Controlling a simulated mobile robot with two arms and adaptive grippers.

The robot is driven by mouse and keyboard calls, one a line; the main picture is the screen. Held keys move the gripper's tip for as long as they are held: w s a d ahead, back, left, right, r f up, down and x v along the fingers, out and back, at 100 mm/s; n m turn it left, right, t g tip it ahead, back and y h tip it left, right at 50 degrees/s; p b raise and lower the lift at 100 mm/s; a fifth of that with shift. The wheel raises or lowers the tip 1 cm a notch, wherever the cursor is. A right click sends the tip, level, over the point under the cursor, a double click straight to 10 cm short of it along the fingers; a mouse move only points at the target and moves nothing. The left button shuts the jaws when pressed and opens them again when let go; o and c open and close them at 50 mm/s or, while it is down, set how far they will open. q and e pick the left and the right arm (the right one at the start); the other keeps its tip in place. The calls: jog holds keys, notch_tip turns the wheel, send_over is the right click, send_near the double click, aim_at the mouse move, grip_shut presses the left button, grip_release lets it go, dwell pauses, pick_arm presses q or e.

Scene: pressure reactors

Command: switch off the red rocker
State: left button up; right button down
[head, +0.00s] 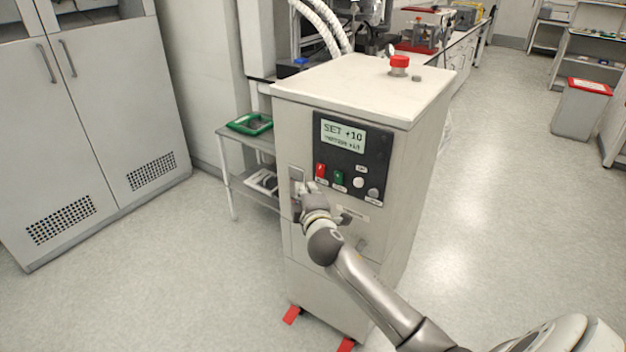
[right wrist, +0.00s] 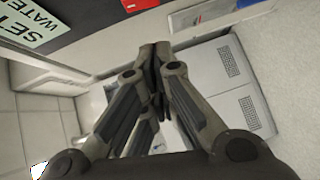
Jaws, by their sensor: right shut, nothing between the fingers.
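The red rocker (head: 320,171) is on the dark control panel (head: 375,150) of a white cabinet-like unit, under the display. Part of a red piece, probably this rocker, shows at the top edge of the right wrist view (right wrist: 135,4). A green rocker (head: 338,179) sits just right of it. My right gripper (head: 310,187) is just below and left of the red rocker, close to the panel's lower left corner. Its fingers are together and empty in the right wrist view (right wrist: 154,52). I cannot tell whether they touch the unit. My left gripper is not in view.
The display (head: 343,134) reads "SET +10". A side shelf with a green tray (head: 250,124) stands at left.

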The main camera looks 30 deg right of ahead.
aim_at(315, 180)
jog(key=w+d+f, duration=0.1)
jog(key=w+d, duration=0.3)
jog(key=shift+d, duration=0.4)
jog(key=b, duration=0.2)
jog(key=shift+w+d+f+n+t+h+b, duration=0.2)
jog(key=shift+d+f+n+t+h+b, duration=0.1)
jog(key=shift+n+b, duration=0.1)
